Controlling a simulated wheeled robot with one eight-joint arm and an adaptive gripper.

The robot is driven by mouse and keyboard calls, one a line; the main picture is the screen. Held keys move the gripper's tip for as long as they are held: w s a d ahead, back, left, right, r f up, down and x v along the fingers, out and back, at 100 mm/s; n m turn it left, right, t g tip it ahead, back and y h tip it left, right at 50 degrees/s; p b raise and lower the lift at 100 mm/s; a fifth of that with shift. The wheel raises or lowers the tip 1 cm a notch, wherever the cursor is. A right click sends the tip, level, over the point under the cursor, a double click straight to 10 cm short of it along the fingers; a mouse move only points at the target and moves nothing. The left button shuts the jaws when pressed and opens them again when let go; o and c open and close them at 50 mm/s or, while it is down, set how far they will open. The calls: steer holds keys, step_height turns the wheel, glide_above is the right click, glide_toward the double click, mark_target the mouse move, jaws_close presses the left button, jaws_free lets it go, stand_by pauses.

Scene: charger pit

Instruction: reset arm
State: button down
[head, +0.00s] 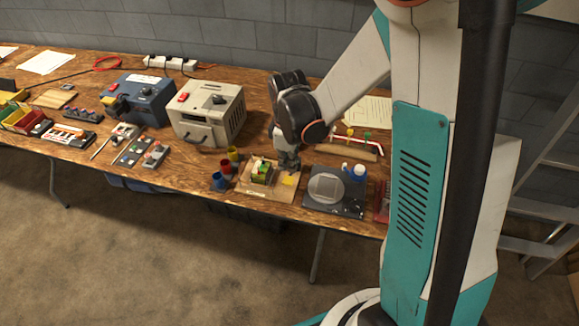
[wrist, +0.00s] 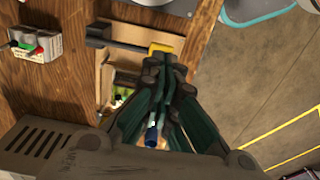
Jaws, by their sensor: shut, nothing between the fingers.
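My arm reaches down over the workbench (head: 190,165) from the right in the head view. My gripper (head: 289,172) hangs at the far right edge of a small wooden board (head: 255,187), beside a green and yellow block-like part (head: 262,172). In the wrist view my gripper (wrist: 168,62) has its dark green fingers together, with nothing held between them. A yellow piece (wrist: 160,48) lies close to the fingertips. The fingers hide part of the board. I cannot tell whether the fingertips touch anything.
Red, blue and yellow cups (head: 226,169) stand left of the board. A dark plate with a round grey pad (head: 327,187) and a blue-white bottle (head: 359,173) are right. A beige power unit (head: 208,114) and a blue one (head: 141,97) stand behind left. A ladder (head: 545,185) stands at right.

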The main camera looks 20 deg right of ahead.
steer(key=s+r+m+t, duration=0.7)
steer(key=s+r+m, duration=0.3)
steer(key=s+r, duration=0.5)
step_height(320, 180, up, 4)
steer(key=shift+r+m, duration=0.15)
steer(key=shift+m, duration=0.25)
